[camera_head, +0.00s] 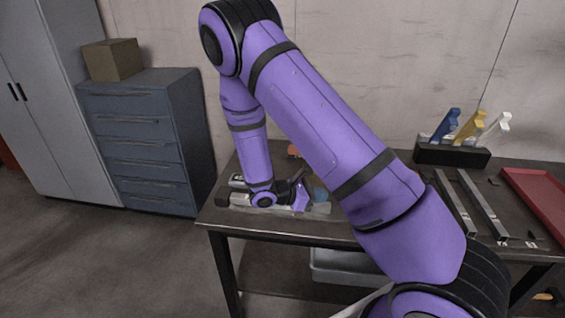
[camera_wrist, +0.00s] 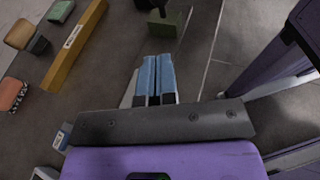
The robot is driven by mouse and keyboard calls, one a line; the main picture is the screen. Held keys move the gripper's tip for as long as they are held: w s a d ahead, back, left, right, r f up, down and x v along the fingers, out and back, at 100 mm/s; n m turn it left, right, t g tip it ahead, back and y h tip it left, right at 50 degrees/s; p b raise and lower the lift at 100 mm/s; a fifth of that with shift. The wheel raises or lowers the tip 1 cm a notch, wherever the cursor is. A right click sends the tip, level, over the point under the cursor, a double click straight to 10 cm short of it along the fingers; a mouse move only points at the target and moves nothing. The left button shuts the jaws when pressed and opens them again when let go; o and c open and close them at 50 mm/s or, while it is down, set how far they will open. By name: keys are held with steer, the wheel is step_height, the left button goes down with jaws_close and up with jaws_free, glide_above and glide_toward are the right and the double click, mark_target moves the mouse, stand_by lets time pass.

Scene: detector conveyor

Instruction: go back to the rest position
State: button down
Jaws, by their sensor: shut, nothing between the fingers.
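My gripper shows in the wrist view, where its two blue fingers (camera_wrist: 155,78) lie side by side, closed together with nothing held between them. In the head view my purple arm reaches across the picture and bends down over the left part of the dark worktable (camera_head: 275,226). The gripper end is low over that part, partly hidden by the arm, and I cannot tell its exact height. In the wrist view a yellow-brown bar with a white label (camera_wrist: 75,45) lies to the left of the fingers, apart from them.
A black rack (camera_head: 452,154) with blue, yellow and white pieces stands at the back right. Metal rails (camera_head: 482,207) and a red tray (camera_head: 540,198) lie on the right. A grey bin (camera_head: 345,268) is under the table. Blue-grey drawers (camera_head: 140,145) stand left, carrying a cardboard box (camera_head: 112,60).

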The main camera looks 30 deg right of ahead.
steer(key=shift+r, duration=0.1)
steer(key=s+a+r+m+y, duration=0.2)
steer(key=s+r+m+y, duration=0.25)
steer(key=r, duration=0.65)
steer(key=s+a+r+m+y, duration=0.1)
steer(key=s+r+m+y, duration=0.4)
steer(key=r, duration=0.6)
steer(key=s+a+r+m+t+y, duration=0.2)
steer(key=s+r+m+t, duration=0.1)
steer(key=s+r, duration=0.3)
steer(key=s+a+r+m+t+y, duration=0.2)
steer(key=s+a+r+m+t, duration=0.1)
steer(key=s+r+t, duration=0.2)
step_height(320, 180, up, 3)
steer(key=shift+s+a+f+y, duration=0.2)
steer(key=shift+s+a+y, duration=0.15)
steer(key=shift+s, duration=0.35)
